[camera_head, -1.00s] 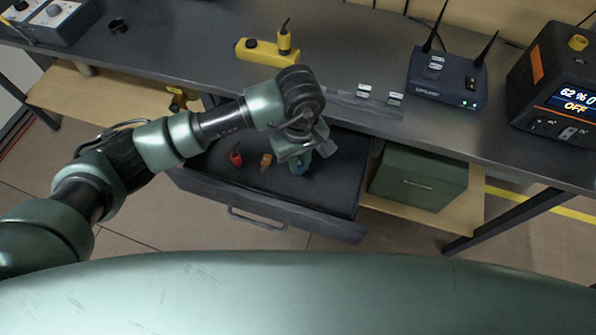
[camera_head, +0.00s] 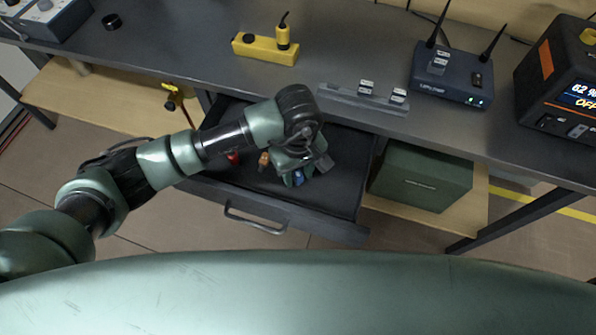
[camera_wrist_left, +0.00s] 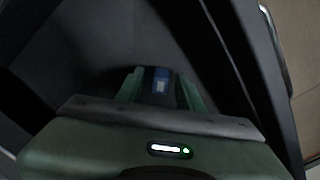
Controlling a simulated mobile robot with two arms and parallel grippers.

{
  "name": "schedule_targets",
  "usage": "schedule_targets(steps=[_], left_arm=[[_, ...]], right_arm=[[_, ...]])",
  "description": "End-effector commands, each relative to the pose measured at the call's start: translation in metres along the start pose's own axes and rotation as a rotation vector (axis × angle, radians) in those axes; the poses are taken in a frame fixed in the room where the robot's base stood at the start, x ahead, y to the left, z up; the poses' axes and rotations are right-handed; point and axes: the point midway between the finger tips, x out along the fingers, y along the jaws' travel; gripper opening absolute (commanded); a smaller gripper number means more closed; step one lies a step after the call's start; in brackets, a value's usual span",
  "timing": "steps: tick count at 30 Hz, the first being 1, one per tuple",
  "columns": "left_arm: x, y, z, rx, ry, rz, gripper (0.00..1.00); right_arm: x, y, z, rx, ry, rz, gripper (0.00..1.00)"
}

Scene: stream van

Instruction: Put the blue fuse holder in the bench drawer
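The bench drawer (camera_head: 335,215) is pulled out under the grey bench, with its dark inside showing. My left gripper (camera_head: 303,176) is low inside the drawer, pointing down. The blue fuse holder (camera_head: 298,178) is at its fingertips, partly hidden by them in the head view. In the left wrist view the blue fuse holder (camera_wrist_left: 160,82) is between the two green fingers (camera_wrist_left: 160,88), with dark gaps on both sides, so the gripper looks open around it. It seems at the drawer floor, but contact is unclear. My right gripper is not in view.
A red piece (camera_head: 233,158) and an orange piece (camera_head: 264,160) are in the drawer, left of the gripper. A green box (camera_head: 425,178) stands on the shelf to the right.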

Motion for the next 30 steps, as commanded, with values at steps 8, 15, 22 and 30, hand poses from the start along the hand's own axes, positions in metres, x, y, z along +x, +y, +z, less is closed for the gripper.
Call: schedule_targets(steps=[8,15,22,30], left_arm=[[-0.001,0.0,0.0,0.0,0.0,0.0,0.37],[-0.031,0.001,-0.002,0.001,0.004,0.002,0.37],[-0.082,0.001,-0.001,0.002,0.004,0.002,0.37],[-0.118,0.0,-0.001,0.0,0.002,0.001,0.37]], right_arm=[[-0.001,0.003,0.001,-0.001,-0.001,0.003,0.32],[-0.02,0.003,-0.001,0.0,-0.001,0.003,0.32],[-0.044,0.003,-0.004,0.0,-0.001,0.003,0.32],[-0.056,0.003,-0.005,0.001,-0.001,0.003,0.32]])
